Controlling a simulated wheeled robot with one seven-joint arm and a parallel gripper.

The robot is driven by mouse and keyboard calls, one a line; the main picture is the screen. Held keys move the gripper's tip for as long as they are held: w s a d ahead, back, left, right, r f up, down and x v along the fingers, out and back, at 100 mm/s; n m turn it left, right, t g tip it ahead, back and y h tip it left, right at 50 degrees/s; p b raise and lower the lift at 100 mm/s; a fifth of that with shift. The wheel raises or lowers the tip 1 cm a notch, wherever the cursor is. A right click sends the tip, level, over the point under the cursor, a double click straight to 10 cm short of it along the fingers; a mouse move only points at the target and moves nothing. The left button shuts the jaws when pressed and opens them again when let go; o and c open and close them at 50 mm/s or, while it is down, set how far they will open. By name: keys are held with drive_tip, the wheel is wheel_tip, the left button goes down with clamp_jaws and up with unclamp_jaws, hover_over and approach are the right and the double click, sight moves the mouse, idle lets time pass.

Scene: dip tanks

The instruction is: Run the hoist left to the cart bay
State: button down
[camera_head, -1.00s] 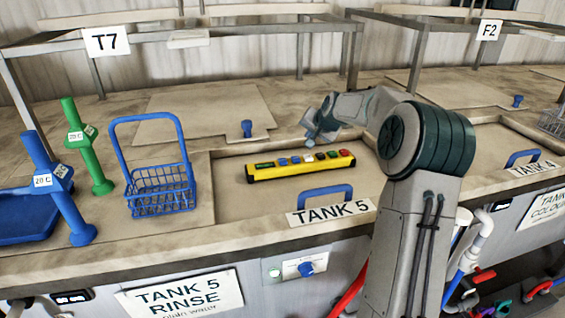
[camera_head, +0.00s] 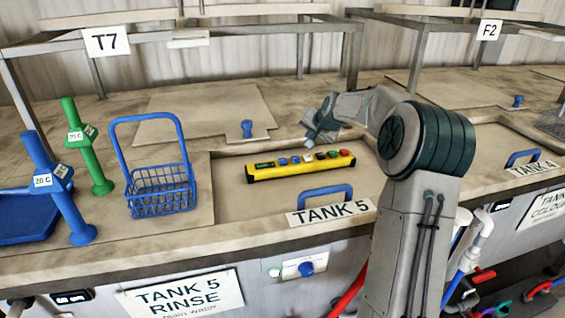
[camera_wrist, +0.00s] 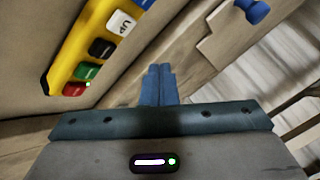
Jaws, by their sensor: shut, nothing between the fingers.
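A yellow hoist pendant (camera_head: 300,166) with a row of coloured buttons lies on the Tank 5 lid, in front of the blue lid handle's far side. In the wrist view the pendant (camera_wrist: 92,45) is at the upper left, with blue, white "UP", black, green and red buttons showing. My gripper (camera_head: 312,136) is just behind the pendant's right half, pointing down and left. In the wrist view my gripper (camera_wrist: 159,72) is shut and empty, to the right of the pendant and apart from it. The hoist itself and the cart bay are not recognisable in view.
A blue wire basket (camera_head: 160,190) stands left of the pendant. Green (camera_head: 88,146) and blue (camera_head: 57,188) upright tools stand further left. A blue lid handle (camera_head: 326,194) rises in front of the pendant. A blue knob (camera_head: 247,129) is behind it. A T7 frame (camera_head: 106,41) stands at the back.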

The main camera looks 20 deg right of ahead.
drive_tip(key=s+a+r+n+g, duration=0.2)
drive_tip(key=s+a, duration=0.4)
drive_tip(key=s, duration=0.3)
drive_tip(key=s+a+r+n+g, duration=0.1)
drive_tip(key=s+a+n, duration=0.2)
drive_tip(key=s+a, duration=0.45)
drive_tip(key=s+a+f+n+g, duration=0.1)
drive_tip(key=s+f, duration=0.1)
drive_tip(key=s, duration=1.2)
drive_tip(key=s+f+n+g, duration=0.1)
drive_tip(key=s+f+n, duration=0.1)
drive_tip(key=s, duration=1.2)
drive_tip(key=shift+a+h, duration=0.35)
drive_tip(key=shift+h, duration=0.05)
